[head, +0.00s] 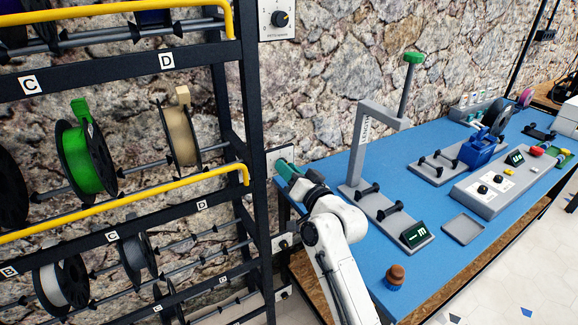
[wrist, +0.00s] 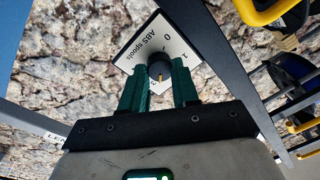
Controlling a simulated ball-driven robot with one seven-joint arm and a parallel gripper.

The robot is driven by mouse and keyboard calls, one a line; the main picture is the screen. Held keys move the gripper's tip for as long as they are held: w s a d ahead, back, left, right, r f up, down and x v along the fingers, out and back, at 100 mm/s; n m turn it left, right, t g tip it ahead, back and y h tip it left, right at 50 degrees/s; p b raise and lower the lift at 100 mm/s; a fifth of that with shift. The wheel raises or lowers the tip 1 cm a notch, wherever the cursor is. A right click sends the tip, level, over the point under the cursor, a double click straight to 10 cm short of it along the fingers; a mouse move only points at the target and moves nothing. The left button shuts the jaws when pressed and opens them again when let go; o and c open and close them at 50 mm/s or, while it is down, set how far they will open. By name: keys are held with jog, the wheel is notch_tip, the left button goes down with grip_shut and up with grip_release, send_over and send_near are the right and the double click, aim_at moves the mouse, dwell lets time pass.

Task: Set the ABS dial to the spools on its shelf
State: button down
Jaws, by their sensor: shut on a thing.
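The ABS dial is a white plate (wrist: 143,47) reading "ABS spools" with a dark round knob (wrist: 160,66), in the wrist view. Digits 0 and 1 are readable; the other marks are mostly hidden by my fingers. The knob's yellow pointer line points down in that picture, between my fingers. My gripper (wrist: 160,82) has its green fingers shut on the knob. In the head view my gripper (head: 283,166) reaches the plate (head: 279,154) beside the rack post. A green spool (head: 86,157) and a tan spool (head: 181,135) hang on the middle shelf, with a dark one at the left edge.
Another dial (head: 281,19) is on the wall above. A lower shelf holds a white spool (head: 52,286) and a grey spool (head: 134,257). Yellow rails (head: 120,205) run along the rack front. A blue workbench (head: 340,255) with a grey stand (head: 358,150) lies right of my arm.

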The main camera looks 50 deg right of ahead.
jog(key=shift+m+p, duration=0.55)
jog(key=shift+m, duration=0.55)
jog(key=shift+f, duration=0.1)
jog(key=c, duration=0.8)
grip_release()
jog(key=shift+c, duration=0.2)
jog(key=shift+s, duration=0.15)
jog(key=b+v, duration=0.1)
jog(key=v, duration=0.9)
jog(key=shift+s+a, duration=0.2)
jog(key=shift+s, duration=0.05)
